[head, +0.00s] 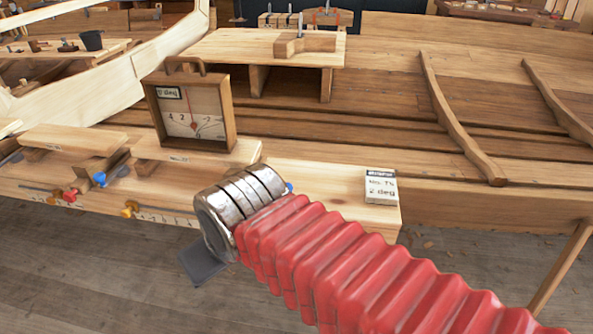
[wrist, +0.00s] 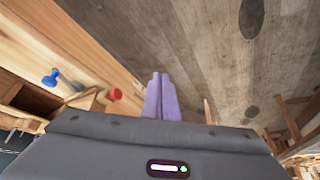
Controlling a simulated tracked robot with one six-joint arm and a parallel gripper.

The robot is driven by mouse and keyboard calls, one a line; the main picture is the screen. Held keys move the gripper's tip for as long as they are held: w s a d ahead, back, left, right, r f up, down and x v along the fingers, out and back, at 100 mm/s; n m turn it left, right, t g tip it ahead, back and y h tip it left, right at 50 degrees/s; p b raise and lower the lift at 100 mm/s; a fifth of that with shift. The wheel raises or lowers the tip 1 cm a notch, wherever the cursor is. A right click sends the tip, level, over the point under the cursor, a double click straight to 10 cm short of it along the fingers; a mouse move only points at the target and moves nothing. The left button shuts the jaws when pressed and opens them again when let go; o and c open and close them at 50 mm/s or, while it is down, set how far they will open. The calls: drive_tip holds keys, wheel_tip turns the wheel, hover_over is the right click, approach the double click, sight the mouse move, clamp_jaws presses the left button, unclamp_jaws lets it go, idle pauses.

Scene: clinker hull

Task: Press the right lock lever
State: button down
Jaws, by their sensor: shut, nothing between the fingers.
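In the wrist view my gripper (wrist: 158,78) has its two purple fingers together with nothing between them. They point out past the bench's front edge, with the floor behind. To their left are a red knob (wrist: 115,94) on the bench's front side and a blue knob (wrist: 50,77). In the head view my arm covers the bench front at centre; only a bit of a blue part (head: 289,188) shows beside it. Farther left are another blue knob (head: 99,179) and red knob (head: 70,195). I cannot tell for certain which is the right lock lever. No contact shows.
A yellow slider (head: 127,210) sits on the front scale. The clinker hull planking (head: 380,90) rises behind. The floor in front is clear.

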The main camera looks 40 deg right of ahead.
drive_tip(key=w+d+r+g+y, duration=0.1)
drive_tip(key=w+d+r, duration=0.25)
drive_tip(key=d, duration=0.55)
drive_tip(key=w+d+r+g+y, duration=0.1)
drive_tip(key=w+d+r+g, duration=0.2)
drive_tip(key=d, duration=0.6)
drive_tip(key=s+d+t+y, duration=0.2)
drive_tip(key=d+t+y, duration=0.1)
drive_tip(key=d, duration=1.5)
drive_tip(key=shift+r+n, duration=0.4)
drive_tip(key=shift+r, duration=0.05)
drive_tip(key=shift+f, duration=0.1)
